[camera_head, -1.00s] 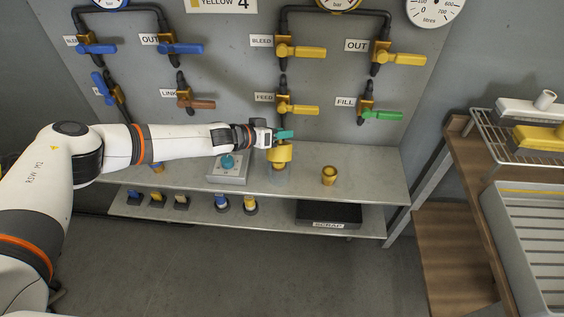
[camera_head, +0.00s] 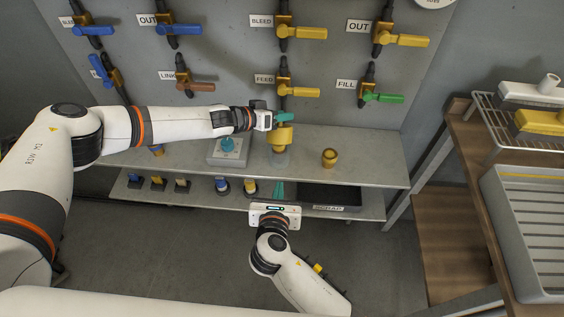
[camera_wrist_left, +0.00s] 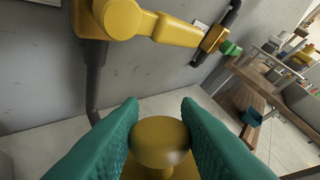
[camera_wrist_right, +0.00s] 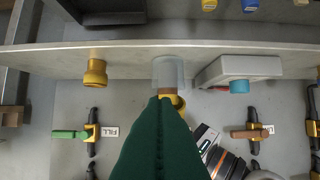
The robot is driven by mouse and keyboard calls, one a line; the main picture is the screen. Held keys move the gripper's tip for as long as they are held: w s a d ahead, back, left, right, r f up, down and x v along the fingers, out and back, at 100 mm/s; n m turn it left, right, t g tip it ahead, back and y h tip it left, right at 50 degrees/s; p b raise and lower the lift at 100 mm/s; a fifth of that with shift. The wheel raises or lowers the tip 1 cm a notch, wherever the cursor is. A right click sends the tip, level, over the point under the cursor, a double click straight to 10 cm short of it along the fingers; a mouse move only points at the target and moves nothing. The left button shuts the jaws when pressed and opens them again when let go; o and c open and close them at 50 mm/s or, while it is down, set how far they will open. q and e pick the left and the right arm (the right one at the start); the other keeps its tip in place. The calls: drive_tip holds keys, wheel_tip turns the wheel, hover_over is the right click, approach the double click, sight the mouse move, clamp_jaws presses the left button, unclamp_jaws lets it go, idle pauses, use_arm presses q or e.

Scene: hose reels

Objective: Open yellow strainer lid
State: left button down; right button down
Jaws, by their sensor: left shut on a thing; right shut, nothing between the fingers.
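The yellow strainer lid (camera_head: 283,137) sits on top of a clear strainer bowl (camera_head: 281,157) on the upper shelf. My left gripper (camera_head: 285,118) is at the top of the lid. In the left wrist view its green fingers (camera_wrist_left: 160,135) are shut on the lid's round brass-yellow knob (camera_wrist_left: 160,146). My right gripper (camera_head: 277,188) is shut and empty, low in front of the shelves below the strainer. In the right wrist view its closed fingers (camera_wrist_right: 165,110) cover part of the strainer, and the clear bowl (camera_wrist_right: 168,72) shows beyond them.
A brass cup-like piece (camera_head: 329,158) stands right of the strainer, and a grey box with a teal knob (camera_head: 229,146) stands left. The lower shelf holds several small parts and a black scrap tray (camera_head: 330,196). Valve handles, including the yellow feed handle (camera_head: 304,92), project above the strainer.

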sight(284, 144)
drive_tip(key=x, duration=0.9)
drive_tip(key=shift+w+r, duration=0.1)
drive_tip(key=shift+w, duration=0.05)
use_arm(q)
drive_tip(key=shift+f, duration=0.1)
use_arm(e)
drive_tip(key=shift+w+r, duration=1.1)
drive_tip(key=shift+w, duration=0.05)
drive_tip(key=shift+w+r, duration=0.25)
drive_tip(key=shift+r, duration=0.15)
drive_tip(key=shift+w+r, duration=0.5)
drive_tip(key=shift+r, duration=0.3)
use_arm(q)
drive_tip(key=c, duration=1.5)
unclamp_jaws()
drive_tip(key=o, duration=0.4)
use_arm(e)
drive_tip(key=shift+f, duration=0.1)
drive_tip(key=shift+s, duration=0.1)
